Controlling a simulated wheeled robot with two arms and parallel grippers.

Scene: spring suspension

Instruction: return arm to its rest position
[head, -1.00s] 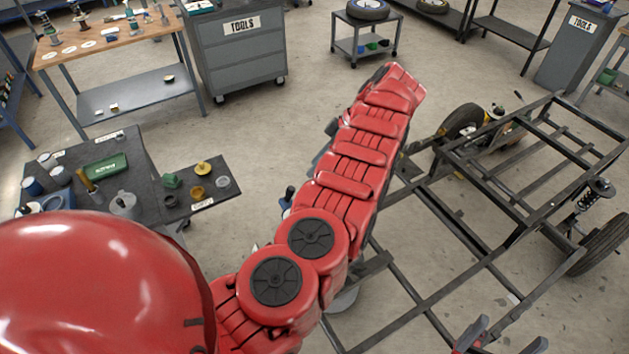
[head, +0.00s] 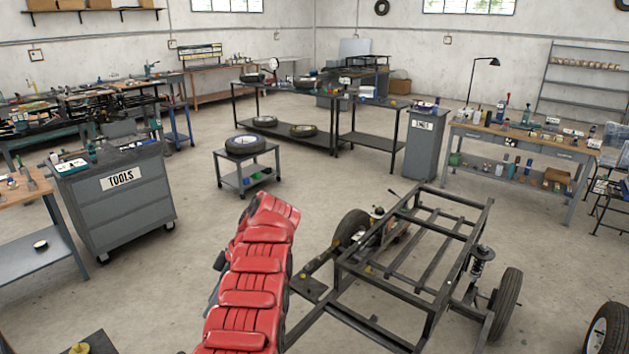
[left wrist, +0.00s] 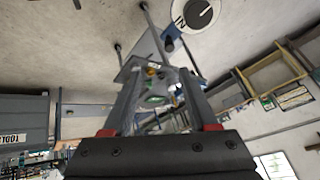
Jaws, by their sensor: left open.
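My red left arm (head: 250,285) rises from the bottom of the head view, left of the black chassis frame (head: 415,250). Its far end is near the small wheeled cart. The arm hides most of the left gripper there. In the left wrist view the left gripper (left wrist: 161,85) shows two dark fingers spread apart, with nothing held between them. Beyond the fingers is a blurred cart top with small coloured items. A spring and damper unit (head: 478,268) stands on the right side of the chassis frame. My right gripper is not in view.
A grey tool cabinet (head: 118,200) stands at left. The small cart (head: 246,180) carries a tyre (head: 245,144). A grey cabinet (head: 420,145) and a wooden workbench (head: 525,137) stand behind the chassis. Bare floor lies between the tool cabinet and the arm.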

